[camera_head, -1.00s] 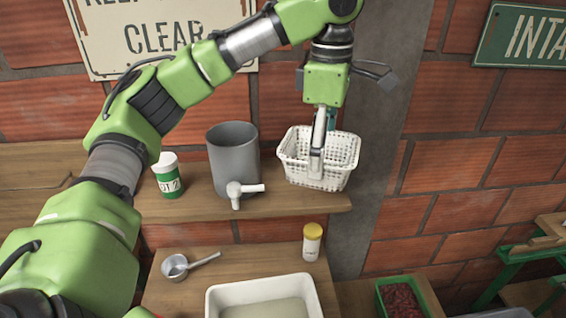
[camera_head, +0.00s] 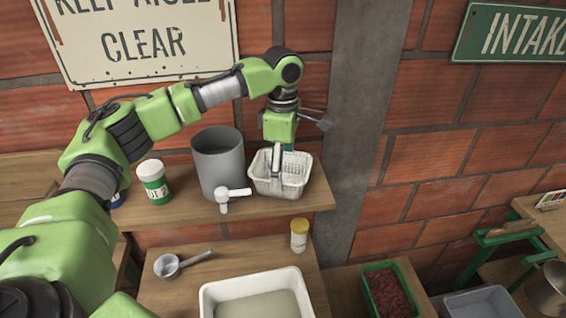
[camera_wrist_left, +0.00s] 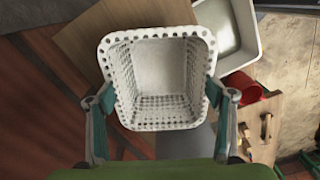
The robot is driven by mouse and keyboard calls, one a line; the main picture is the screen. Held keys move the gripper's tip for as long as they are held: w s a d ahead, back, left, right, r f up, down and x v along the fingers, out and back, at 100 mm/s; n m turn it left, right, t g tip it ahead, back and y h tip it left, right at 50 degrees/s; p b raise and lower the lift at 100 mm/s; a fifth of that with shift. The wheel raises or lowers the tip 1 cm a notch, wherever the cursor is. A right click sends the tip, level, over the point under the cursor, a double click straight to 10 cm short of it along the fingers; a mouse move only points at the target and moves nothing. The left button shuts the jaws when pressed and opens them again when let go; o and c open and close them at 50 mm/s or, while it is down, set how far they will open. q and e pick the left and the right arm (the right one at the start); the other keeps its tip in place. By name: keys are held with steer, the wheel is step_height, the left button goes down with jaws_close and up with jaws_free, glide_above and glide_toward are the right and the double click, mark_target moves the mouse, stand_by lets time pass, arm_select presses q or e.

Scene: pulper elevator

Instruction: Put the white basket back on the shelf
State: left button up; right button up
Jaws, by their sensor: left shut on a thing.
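The white basket (camera_head: 290,178) is a perforated, open-topped basket near the right end of the upper wooden shelf (camera_head: 318,198). It looks upright; I cannot tell whether its base touches the boards or hovers just above. My left gripper (camera_head: 277,165) comes down from above and is shut on the basket. In the left wrist view the basket (camera_wrist_left: 163,118) sits empty between the fingers of the gripper (camera_wrist_left: 160,100), which meet its rim on both sides. My right gripper is not in view.
A grey bucket with a white tap (camera_head: 218,165) stands close left of the basket. A green-and-white jar (camera_head: 154,182) is further left. Below are a metal scoop (camera_head: 180,264), a yellow-capped bottle (camera_head: 299,235) and a white tub (camera_head: 210,300). A grey pillar (camera_head: 365,120) rises behind the shelf's right end.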

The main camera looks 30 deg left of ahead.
arm_select(q)
steer(key=shift+s+d, duration=0.15)
steer(key=shift+d, duration=0.05)
steer(key=o, duration=1.5)
steer(key=shift+f, duration=0.1)
steer(key=shift+c, duration=0.2)
steer(key=shift+a, duration=0.1)
steer(key=shift+r, duration=0.25)
steer(key=shift+r+b, duration=0.35)
steer(key=shift+b, duration=0.1)
step_height(320, 180, up, 11)
steer(key=b, duration=0.2)
